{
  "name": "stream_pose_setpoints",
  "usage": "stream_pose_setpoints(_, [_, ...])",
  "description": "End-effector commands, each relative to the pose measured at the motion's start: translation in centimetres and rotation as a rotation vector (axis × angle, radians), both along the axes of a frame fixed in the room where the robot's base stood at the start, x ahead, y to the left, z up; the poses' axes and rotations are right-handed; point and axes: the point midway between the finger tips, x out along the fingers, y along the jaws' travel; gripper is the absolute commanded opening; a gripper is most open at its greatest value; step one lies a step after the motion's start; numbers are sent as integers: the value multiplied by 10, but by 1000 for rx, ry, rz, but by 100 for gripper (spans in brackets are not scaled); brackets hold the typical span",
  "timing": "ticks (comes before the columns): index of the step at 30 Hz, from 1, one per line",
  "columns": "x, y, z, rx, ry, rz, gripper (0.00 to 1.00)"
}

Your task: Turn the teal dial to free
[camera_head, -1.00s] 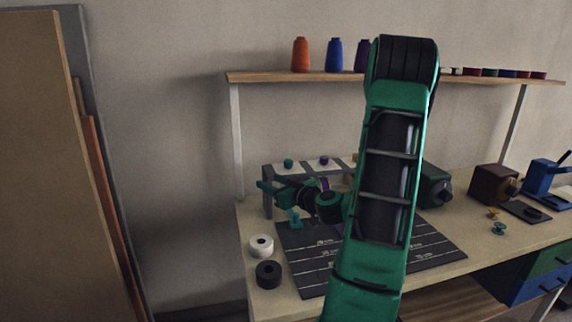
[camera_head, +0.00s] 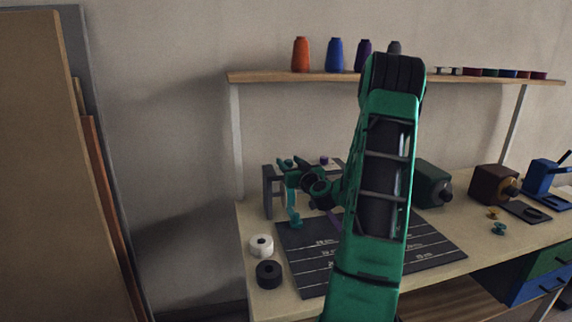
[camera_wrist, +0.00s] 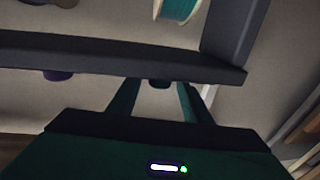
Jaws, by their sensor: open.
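In the wrist view the purple knob (camera_wrist: 57,75) juts from the rack's dark bar (camera_wrist: 100,56). A small dark knob (camera_wrist: 158,84), seemingly the teal dial, sits at the bar's edge between my fingertips. My gripper (camera_head: 287,162) is open at the rack's top left, and its fingers (camera_wrist: 158,92) stand either side of that knob. Contact and the dial's markings cannot be made out. My gripper hides the dial in the head view.
A white roll (camera_head: 261,246) and a black roll (camera_head: 268,274) lie at the bench's left front. A dark marked mat (camera_head: 305,268) lies before the rack. A shelf (camera_head: 290,76) with spools runs above.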

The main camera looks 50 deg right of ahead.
Motion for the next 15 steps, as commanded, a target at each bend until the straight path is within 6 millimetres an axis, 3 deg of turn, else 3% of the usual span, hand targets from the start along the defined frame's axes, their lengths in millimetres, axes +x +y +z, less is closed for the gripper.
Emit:
stream_pose_setpoints(4, [10, -4, 0, 0, -1, 1, 45])
stream_pose_setpoints(14, [12, -5, 0, 1, 0, -1, 45])
stream_pose_setpoints(15, [12, -5, 0, 1, 0, -1, 36])
